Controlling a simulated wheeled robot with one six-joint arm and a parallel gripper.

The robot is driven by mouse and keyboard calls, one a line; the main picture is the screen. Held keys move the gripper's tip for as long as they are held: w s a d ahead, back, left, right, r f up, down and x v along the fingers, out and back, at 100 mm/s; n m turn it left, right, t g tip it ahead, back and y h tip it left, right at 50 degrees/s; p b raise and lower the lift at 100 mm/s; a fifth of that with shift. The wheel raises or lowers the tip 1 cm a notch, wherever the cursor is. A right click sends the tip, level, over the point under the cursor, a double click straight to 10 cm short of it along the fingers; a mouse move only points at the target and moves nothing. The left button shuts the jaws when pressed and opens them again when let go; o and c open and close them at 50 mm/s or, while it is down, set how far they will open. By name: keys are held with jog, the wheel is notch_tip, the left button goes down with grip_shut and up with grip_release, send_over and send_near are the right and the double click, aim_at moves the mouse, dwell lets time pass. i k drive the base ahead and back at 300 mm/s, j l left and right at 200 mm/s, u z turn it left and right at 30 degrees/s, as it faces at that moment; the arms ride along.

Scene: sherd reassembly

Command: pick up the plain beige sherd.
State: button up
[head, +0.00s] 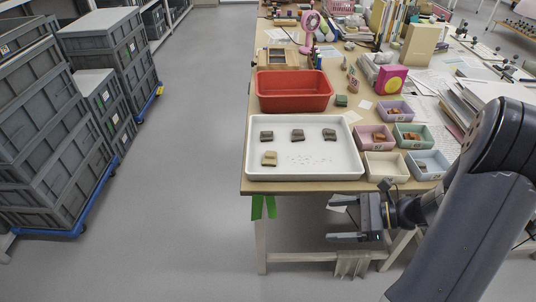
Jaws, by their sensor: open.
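The plain beige sherd (269,158) lies in the white tray (345,172), at the left of its front part. Three darker sherds lie behind it in a row: a left one (266,135), a middle one (298,134) and a right one (329,134). My gripper (335,219) is open and empty. It points left, in front of the table's front edge, to the right of and nearer than the beige sherd, well apart from it.
A red basin (293,105) stands behind the white tray. Several small boxes, such as a cream one (385,177) and a green one (411,146), some holding sherds, stand to its right. Green strips (257,207) hang from the table edge. Grey crates (45,140) stand at left across clear floor.

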aim_at(270, 159)
jog(key=i+u, duration=0.2)
jog(key=i, duration=0.7)
